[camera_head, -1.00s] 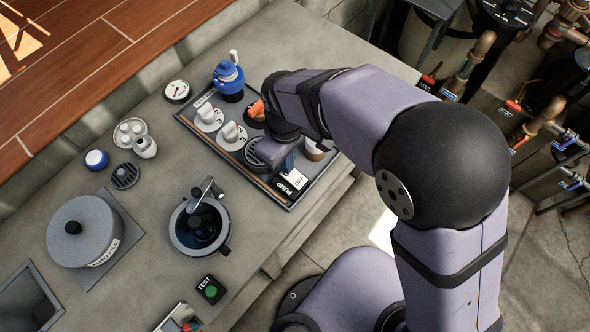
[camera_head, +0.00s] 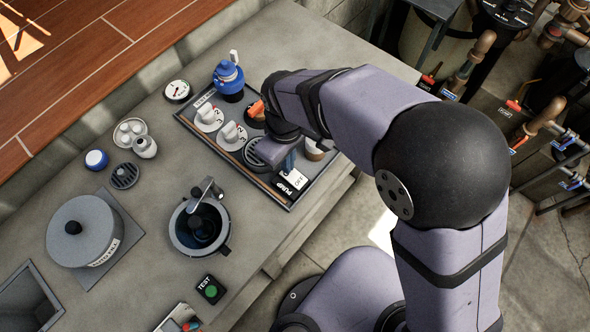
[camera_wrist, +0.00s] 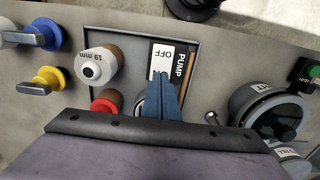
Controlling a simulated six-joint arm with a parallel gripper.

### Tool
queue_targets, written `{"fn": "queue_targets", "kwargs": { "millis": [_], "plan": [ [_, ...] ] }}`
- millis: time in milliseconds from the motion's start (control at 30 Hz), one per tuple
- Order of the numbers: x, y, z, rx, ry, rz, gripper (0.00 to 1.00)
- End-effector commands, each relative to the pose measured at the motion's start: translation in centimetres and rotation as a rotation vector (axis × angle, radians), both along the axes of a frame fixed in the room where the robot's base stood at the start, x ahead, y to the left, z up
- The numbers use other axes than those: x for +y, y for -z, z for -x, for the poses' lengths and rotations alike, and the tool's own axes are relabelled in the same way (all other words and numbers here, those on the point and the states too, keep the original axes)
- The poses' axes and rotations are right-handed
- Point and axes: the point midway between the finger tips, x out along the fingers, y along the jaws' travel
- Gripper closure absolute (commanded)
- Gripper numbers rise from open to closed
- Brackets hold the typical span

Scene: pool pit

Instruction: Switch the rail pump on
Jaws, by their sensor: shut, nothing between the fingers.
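The pump switch (camera_head: 294,179) is a black plate marked PUMP with a white face reading OFF, at the near right corner of the grey tray. In the wrist view the switch (camera_wrist: 163,52) lies just beyond my fingertips. My gripper (camera_head: 290,163) points down over the tray beside the switch, with blue fingers held together and nothing between them. In the wrist view the fingertips of my gripper (camera_wrist: 163,78) overlap the lower edge of the white face. I cannot tell whether they touch it. My arm hides part of the tray.
The tray (camera_head: 225,161) also holds white numbered knobs (camera_head: 232,134) and an orange handle (camera_head: 256,108). A blue valve (camera_head: 229,80) stands behind it. A round pot-like fixture (camera_head: 200,222), a TEST button (camera_head: 210,290) and a lidded grey pot (camera_head: 83,230) stand left on the counter.

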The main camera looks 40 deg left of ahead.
Motion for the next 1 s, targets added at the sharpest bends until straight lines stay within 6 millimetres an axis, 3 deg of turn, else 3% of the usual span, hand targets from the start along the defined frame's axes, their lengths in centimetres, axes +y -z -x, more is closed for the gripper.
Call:
{"fn": "queue_targets", "kwargs": {
  "millis": [1000],
  "plan": [
    [0.0,1.2,0.0,0.0,0.0,0.0,1.0]
  ]
}}
